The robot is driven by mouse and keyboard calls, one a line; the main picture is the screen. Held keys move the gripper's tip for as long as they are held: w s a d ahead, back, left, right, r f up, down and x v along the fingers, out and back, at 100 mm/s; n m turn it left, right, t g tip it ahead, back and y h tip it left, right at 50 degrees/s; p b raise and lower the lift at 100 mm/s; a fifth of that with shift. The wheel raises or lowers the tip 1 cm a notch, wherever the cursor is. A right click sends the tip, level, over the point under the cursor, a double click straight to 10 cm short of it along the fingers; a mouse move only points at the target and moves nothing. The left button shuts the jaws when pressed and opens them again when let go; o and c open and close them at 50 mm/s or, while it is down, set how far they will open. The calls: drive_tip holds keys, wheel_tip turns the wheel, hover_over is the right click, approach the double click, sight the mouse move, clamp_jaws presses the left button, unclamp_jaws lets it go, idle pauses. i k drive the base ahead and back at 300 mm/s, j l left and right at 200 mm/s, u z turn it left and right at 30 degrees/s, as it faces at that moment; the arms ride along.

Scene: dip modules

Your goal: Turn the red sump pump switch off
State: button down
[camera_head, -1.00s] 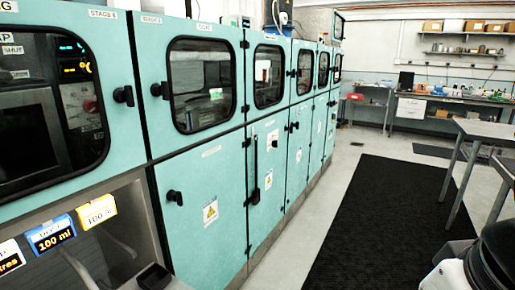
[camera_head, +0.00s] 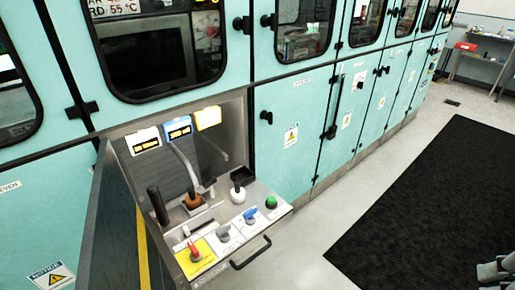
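The red switch (camera_head: 194,250) sits on a yellow plate (camera_head: 204,262) at the front left corner of a grey control panel, low in the middle of the head view. Its red handle stands up from the plate; I cannot tell its setting from here. A grey-handled switch (camera_head: 223,231), a blue switch (camera_head: 249,216) and a green knob (camera_head: 271,202) run in a row to its right. My gripper cannot be made out. Only a small grey shape shows at the bottom right corner, perhaps part of my arm, well apart from the switch.
A black handle (camera_head: 251,254) sticks out from the panel front. Levers (camera_head: 158,205) rise behind the switches. An open door (camera_head: 118,232) stands left of the panel. Teal cabinets (camera_head: 290,135) line the back. Floor and a black mat (camera_head: 430,190) lie clear at right.

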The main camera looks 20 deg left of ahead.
sight(195, 253)
drive_tip(key=k+u, duration=0.1)
drive_tip(key=u, duration=0.25)
drive_tip(key=k+u, duration=0.1)
drive_tip(key=u, duration=0.25)
drive_tip(key=k+j+u, duration=0.1)
drive_tip(key=u, duration=0.25)
drive_tip(key=i+l+u, duration=0.35)
drive_tip(key=l+u, duration=0.2)
drive_tip(key=i, duration=0.15)
drive_tip(key=k+j+u, duration=0.15)
drive_tip(key=j+u, duration=0.15)
